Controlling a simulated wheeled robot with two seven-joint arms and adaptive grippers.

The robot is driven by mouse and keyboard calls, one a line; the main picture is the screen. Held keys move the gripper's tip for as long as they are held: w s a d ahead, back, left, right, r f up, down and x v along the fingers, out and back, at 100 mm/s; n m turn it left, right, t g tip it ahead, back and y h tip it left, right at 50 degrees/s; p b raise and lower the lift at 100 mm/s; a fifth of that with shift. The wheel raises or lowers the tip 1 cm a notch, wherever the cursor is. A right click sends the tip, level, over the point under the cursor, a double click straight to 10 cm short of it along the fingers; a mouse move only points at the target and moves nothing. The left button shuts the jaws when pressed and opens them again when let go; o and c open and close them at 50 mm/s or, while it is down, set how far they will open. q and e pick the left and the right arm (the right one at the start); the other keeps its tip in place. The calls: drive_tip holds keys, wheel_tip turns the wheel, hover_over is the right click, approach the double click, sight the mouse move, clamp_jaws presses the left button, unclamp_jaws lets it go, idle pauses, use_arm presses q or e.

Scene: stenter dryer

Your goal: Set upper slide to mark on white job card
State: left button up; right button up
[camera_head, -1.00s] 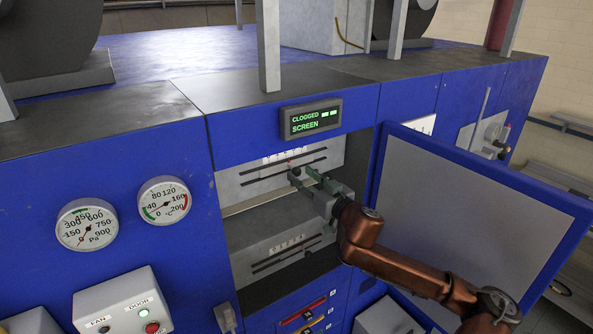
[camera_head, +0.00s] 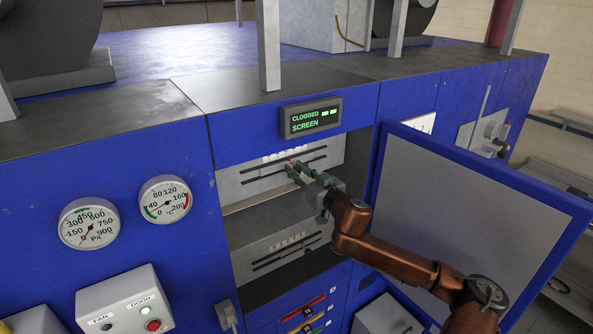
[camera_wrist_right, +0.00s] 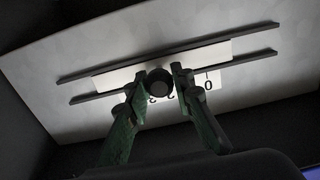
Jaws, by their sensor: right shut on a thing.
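The upper slide panel (camera_head: 265,182) sits inside the open bay, with two dark slots and a white number scale (camera_head: 285,155). My right gripper (camera_head: 292,168) is at the upper slots, its green fingers shut on the dark round knob (camera_wrist_right: 159,82) of the upper slide. In the right wrist view the knob lies between both fingertips, in front of the white scale strip (camera_wrist_right: 208,82), whose 0 shows right of the fingers. The other digits are partly hidden. A white card (camera_head: 421,124) is on the blue front, partly hidden by the door; its marks are too small to read. My left gripper is out of view.
A lower slide panel (camera_head: 285,250) has its own scale and slots. The open door (camera_head: 470,200) stands close to the right of my right arm. A display (camera_head: 310,117) above the bay reads CLOGGED SCREEN. Two gauges (camera_head: 165,200) are on the left.

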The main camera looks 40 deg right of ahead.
sight(270, 169)
clamp_jaws()
drive_tip(key=a, duration=0.4)
drive_tip(key=a+p, duration=0.1)
drive_tip(key=a, duration=0.1)
drive_tip(key=shift+w+a, duration=0.4)
drive_tip(key=shift+f, duration=0.15)
drive_tip(key=o, duration=0.6)
unclamp_jaws()
drive_tip(key=shift+a, duration=0.1)
drive_tip(key=shift+o, duration=0.2)
drive_tip(key=shift+s, duration=0.15)
